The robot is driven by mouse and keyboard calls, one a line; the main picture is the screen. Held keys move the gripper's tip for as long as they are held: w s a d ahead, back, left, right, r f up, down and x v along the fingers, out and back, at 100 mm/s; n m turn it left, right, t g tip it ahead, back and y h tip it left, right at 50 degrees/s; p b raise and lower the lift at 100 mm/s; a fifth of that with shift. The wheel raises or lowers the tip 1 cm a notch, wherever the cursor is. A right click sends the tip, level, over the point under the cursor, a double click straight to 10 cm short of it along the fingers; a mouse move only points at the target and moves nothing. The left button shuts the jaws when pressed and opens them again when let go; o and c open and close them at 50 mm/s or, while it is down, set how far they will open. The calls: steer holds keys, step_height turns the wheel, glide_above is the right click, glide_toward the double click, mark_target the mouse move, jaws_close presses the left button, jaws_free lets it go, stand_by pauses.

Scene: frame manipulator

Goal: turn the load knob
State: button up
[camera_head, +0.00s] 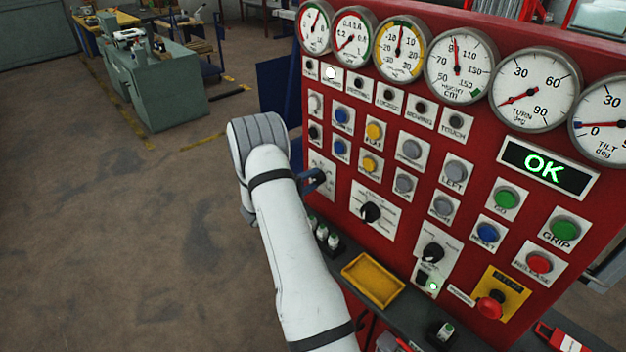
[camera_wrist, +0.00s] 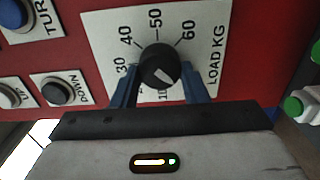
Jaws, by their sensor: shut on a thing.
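The load knob (camera_wrist: 160,65) is round and black, on a white plate (camera_wrist: 205,25) marked LOAD KG with numbers including 30, 40, 50 and 60. A pale pointer mark on the knob faces the lower part of the wrist view. My gripper (camera_wrist: 160,86) has its blue fingers on either side of the knob and is shut on it. The lowest scale numbers are partly hidden by the fingers. In the head view my gripper (camera_head: 315,180) is at the left side of the red panel, and the knob is hidden there.
The red panel (camera_head: 480,130) carries gauges along its top, several coloured buttons, two other black knobs (camera_head: 371,212) (camera_head: 433,252) and a red stop button (camera_head: 491,304). A yellow tray (camera_head: 373,280) lies on the ledge below. Floor left is open.

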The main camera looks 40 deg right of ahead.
steer(key=shift+a+f, duration=0.15)
steer(key=o, duration=0.7)
steer(key=shift+a, duration=0.1)
steer(key=shift+o, duration=1.4)
steer(key=a+b, duration=0.2)
steer(key=a, duration=0.5)
steer(key=shift+s+a, duration=0.3)
